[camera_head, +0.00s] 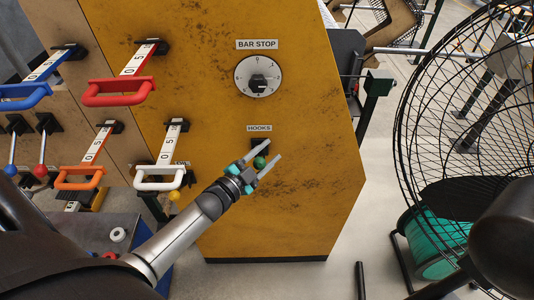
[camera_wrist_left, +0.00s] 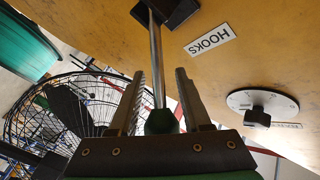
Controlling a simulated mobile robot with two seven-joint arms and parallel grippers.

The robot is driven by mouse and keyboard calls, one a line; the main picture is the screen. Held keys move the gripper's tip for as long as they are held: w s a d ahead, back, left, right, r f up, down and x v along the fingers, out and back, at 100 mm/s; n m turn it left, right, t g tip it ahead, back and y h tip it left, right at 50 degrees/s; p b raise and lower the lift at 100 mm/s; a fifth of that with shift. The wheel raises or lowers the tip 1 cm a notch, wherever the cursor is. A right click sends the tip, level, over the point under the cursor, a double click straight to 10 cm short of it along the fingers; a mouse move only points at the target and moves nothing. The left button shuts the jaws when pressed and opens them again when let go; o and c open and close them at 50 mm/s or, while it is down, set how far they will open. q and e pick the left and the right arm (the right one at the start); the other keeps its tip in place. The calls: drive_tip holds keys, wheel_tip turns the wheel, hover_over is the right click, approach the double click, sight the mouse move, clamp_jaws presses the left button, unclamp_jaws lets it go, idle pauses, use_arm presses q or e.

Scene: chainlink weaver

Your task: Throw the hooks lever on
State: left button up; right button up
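The hooks lever (camera_head: 260,162) is on the yellow panel under the HOOKS label (camera_head: 259,128). It has a black base, and its green knob sits below the base. In the left wrist view its metal rod (camera_wrist_left: 156,55) runs from the black base (camera_wrist_left: 172,10) to the green knob (camera_wrist_left: 161,121). My left gripper (camera_head: 273,148) is at the lever, with one finger on each side of the rod and knob. The fingers (camera_wrist_left: 160,75) look parted, with a narrow gap beside the knob. My right gripper is not in view.
The BAR STOP dial (camera_head: 258,76) is above the lever. Red (camera_head: 118,98), blue (camera_head: 25,98), orange (camera_head: 80,184) and white (camera_head: 160,184) handles stick out on the left. A black wire fan cage (camera_head: 465,100) stands on the right, near a green spool (camera_head: 432,245).

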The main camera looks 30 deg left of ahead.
use_arm(q)
clamp_jaws()
drive_tip(key=shift+w+d+r, duration=0.1)
drive_tip(key=shift+r, duration=0.1)
idle(1.0)
